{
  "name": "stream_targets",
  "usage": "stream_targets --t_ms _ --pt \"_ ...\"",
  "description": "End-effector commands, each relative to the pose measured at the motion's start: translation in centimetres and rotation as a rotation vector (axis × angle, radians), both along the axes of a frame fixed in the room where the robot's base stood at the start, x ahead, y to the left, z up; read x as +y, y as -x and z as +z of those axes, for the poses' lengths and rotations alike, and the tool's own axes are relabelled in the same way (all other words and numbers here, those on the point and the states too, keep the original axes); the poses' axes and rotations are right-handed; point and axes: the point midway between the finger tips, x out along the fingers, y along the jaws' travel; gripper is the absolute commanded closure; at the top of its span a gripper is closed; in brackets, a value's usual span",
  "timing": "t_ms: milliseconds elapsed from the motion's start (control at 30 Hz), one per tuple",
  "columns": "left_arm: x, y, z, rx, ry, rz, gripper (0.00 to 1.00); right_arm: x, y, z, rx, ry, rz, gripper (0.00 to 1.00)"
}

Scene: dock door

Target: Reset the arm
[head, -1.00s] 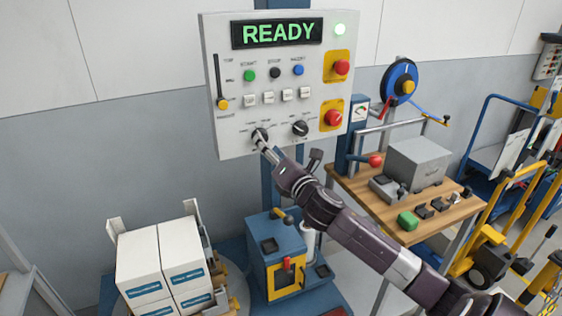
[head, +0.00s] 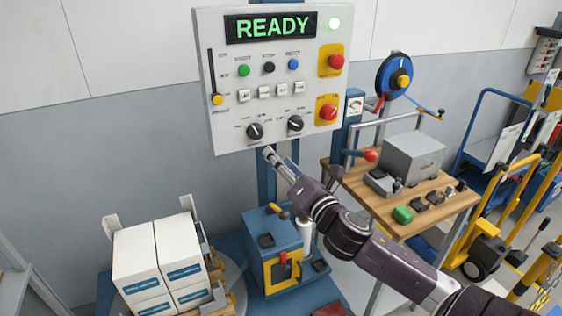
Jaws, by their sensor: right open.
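My right arm comes in from the lower right, and its gripper (head: 268,153) is open and empty. The gripper is just below the lower edge of the white control panel (head: 222,130), with a small gap below the left black knob (head: 255,131). A second black knob (head: 295,124) sits to its right. The panel's display (head: 270,27) reads READY in green, and a lamp (head: 334,23) glows beside it. My left gripper is not in view.
White boxes (head: 135,255) are stacked at the lower left. A blue machine (head: 270,250) stands below my right gripper. A wooden bench (head: 440,205) with a grey box (head: 412,157) is at the right, with yellow hand trucks (head: 505,205) beyond it.

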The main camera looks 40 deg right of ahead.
Motion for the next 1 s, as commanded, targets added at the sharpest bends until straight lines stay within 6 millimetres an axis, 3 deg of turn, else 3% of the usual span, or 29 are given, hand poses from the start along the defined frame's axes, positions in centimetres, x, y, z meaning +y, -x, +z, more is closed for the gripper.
stream_targets --t_ms 333,467,567,767,867,1000 --pt "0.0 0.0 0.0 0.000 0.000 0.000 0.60 -0.1 0.0 -0.1 0.002 -0.002 -0.001 0.54" --pt "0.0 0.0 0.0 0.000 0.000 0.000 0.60 -1.1 -0.4 -2.7 0.035 -0.060 -0.019 0.54" --pt "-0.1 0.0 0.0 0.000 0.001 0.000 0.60 -2.7 -0.7 -7.9 0.098 -0.180 -0.055 0.54" --pt "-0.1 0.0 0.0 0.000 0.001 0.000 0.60 -5.5 0.9 -22.7 0.255 -0.519 -0.178 0.54" --pt "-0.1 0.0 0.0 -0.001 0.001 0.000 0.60 -5.7 2.9 -30.2 0.325 -0.687 -0.254 0.54" --pt "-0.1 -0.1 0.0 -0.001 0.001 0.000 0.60 -4.9 7.1 -40.1 0.414 -0.910 -0.374 0.54"
